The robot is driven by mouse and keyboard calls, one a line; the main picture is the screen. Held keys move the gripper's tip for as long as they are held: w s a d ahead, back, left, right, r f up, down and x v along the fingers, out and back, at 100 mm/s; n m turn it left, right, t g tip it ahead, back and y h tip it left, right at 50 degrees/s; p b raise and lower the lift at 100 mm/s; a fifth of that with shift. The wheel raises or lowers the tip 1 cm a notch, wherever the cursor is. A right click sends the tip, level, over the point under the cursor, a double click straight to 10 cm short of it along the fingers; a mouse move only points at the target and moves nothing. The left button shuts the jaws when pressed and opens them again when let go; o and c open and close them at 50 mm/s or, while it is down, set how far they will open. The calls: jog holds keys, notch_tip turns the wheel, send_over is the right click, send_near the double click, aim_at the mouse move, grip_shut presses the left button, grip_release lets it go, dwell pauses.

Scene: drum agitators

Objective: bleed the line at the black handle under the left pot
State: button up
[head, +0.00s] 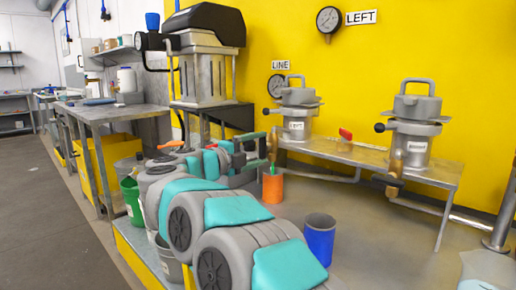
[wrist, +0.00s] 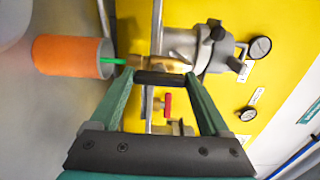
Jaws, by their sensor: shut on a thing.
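The left pot (head: 297,112), grey with a "LEFT" label, stands on the metal bench; it also shows in the wrist view (wrist: 192,48). A brass valve (wrist: 165,63) sits under it, with the black handle (wrist: 160,78) beside it. My gripper (wrist: 160,80), with green fingers, is shut on the black handle, one finger at each end. In the head view my gripper (head: 252,146) is left of the pot's underside, and the handle is hidden. A bright green strip (wrist: 117,61) runs from the valve into the orange cup (wrist: 68,56); I cannot tell whether it is liquid or tube.
A red handle (head: 345,133) is on the bench (head: 370,156) between the pots. The right pot (head: 410,135) has its own brass valve. A blue cup (head: 319,238) stands on the floor in front. Gauges (head: 328,20) hang on the yellow wall. A worktable (head: 105,112) is at left.

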dwell(0.3)
jog(key=o, duration=1.2)
jog(key=shift+a, duration=0.1)
jog(key=b+v, duration=0.1)
jog(key=v, duration=0.6)
jog(key=shift+s+a, duration=0.2)
jog(key=shift+s, duration=0.15)
